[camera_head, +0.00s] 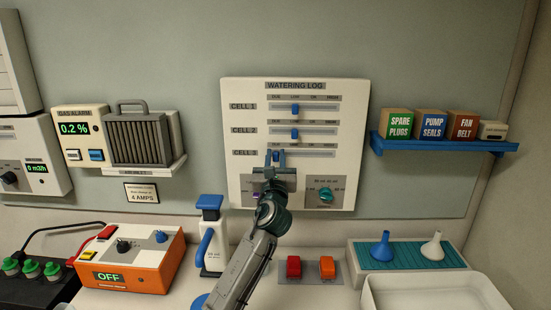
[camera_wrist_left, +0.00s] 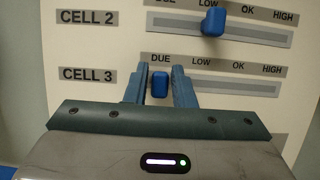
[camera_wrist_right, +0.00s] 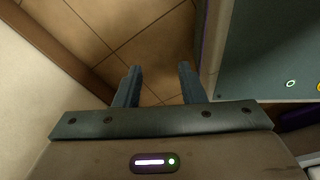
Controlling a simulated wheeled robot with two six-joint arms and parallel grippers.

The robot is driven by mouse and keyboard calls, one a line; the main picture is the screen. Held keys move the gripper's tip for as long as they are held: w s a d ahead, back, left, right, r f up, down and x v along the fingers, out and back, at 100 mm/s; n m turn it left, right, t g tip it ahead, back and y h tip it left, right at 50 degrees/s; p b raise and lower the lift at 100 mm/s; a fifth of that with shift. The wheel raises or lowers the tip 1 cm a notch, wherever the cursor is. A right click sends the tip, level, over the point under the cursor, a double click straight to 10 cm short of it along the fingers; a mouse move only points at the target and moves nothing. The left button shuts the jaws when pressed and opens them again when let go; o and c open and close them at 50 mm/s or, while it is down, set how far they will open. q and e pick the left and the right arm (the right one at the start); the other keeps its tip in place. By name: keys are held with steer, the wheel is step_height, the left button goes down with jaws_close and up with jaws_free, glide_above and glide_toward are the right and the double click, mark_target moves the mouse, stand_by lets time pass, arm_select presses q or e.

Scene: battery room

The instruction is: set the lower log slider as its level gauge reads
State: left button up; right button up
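The white watering log board (camera_head: 235,165) hangs on the wall with three slider rows. The lower slider, CELL 3, has a blue knob (camera_wrist_left: 159,84) below the DUE mark, at the left of its track (camera_wrist_left: 245,88). My left gripper (camera_wrist_left: 160,86) has its fingers on either side of this knob, with narrow gaps showing. In the head view the left gripper (camera_head: 275,158) partly covers the CELL 3 row. The CELL 2 knob (camera_wrist_left: 213,22) is near LOW. My right gripper (camera_wrist_right: 159,85) is open and empty, above the tiled floor. I cannot make out a level gauge for CELL 3.
A green knob (camera_head: 326,195) is low on the board. Below stand a blue-handled white jug (camera_head: 212,258), an orange charger (camera_head: 135,260) reading OFF, and red and orange blocks (camera_head: 293,266). Several green-capped cells (camera_head: 31,268) are at left. A blue shelf (camera_head: 440,146) holds boxes at right.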

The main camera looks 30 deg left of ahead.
arm_select(q)
steer(key=c, duration=0.4)
jaws_close()
arm_select(e)
steer(key=shift+s+d, duration=0.1)
steer(key=shift+d, duration=0.3)
arm_select(q)
steer(key=shift+d, duration=0.1)
steer(key=w+d, duration=0.1)
steer(key=d, duration=0.1)
steer(key=w+d, duration=0.2)
steer(key=d, duration=0.1)
steer(key=w+d, duration=0.1)
steer(key=d, duration=0.1)
steer(key=shift+w+d+f, duration=0.1)
steer(key=shift+w+d, duration=0.25)
steer(key=shift+w, duration=0.05)
steer(key=shift+w+d, duration=0.3)
steer(key=shift+d, duration=0.15)
steer(key=shift+a, duration=0.1)
arm_select(e)
steer(key=shift+a+f, duration=0.15)
steer(key=shift+a, duration=0.15)
arm_select(q)
steer(key=shift+s, duration=0.1)
steer(key=o, duration=0.8)
jaws_free()
arm_select(e)
steer(key=shift+d, duration=0.1)
